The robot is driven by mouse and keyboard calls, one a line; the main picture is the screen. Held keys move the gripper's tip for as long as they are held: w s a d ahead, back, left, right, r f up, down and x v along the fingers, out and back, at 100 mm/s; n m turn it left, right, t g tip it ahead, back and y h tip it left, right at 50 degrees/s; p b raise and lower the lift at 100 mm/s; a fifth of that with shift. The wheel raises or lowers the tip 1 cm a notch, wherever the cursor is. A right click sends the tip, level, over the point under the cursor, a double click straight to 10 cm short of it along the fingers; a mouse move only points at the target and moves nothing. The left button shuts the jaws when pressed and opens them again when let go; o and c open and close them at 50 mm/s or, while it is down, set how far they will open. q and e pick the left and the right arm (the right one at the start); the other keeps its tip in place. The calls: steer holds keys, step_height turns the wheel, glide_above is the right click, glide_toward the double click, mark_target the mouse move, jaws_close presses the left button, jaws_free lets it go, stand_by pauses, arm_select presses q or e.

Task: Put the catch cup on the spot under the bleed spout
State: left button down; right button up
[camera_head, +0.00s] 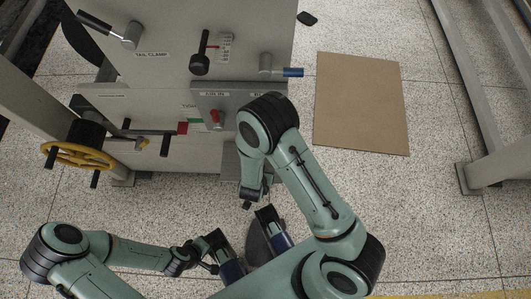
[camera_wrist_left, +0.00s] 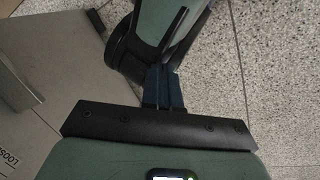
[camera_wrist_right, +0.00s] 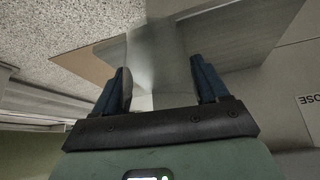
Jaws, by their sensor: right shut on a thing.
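The catch cup (camera_wrist_right: 157,48) appears to be the smooth grey, blurred piece between the fingers in the right wrist view. My right gripper (camera_wrist_right: 158,68) is shut on it, with one blue finger on each side. In the head view my right arm bends down in front of the machine, and I cannot make out the cup there. My left gripper (camera_wrist_left: 165,72) has its fingers together and empty, low at the left in the head view. The bleed spout and the spot under it cannot be made out clearly.
The grey machine (camera_head: 160,75) carries levers and a blue-tipped handle (camera_head: 292,72). A yellow handwheel (camera_head: 75,156) sticks out at its left. A brown mat (camera_head: 360,105) lies on the speckled floor at right.

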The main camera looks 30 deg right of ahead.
steer(key=w+d, duration=0.4)
steer(key=w, duration=0.1)
steer(key=shift+d, duration=0.35)
steer(key=shift+w+f+b, duration=0.1)
steer(key=shift+f+b, duration=0.05)
steer(key=shift+b, duration=0.2)
arm_select(q)
steer(key=shift+w+a+f+t, duration=0.3)
steer(key=shift+w+f, duration=0.2)
steer(key=shift+w, duration=0.15)
arm_select(e)
steer(key=shift+f, duration=0.15)
steer(key=o, duration=1)
arm_select(q)
steer(key=shift+w+f, duration=0.1)
steer(key=shift+w, duration=0.05)
arm_select(e)
steer(key=shift+o, duration=0.2)
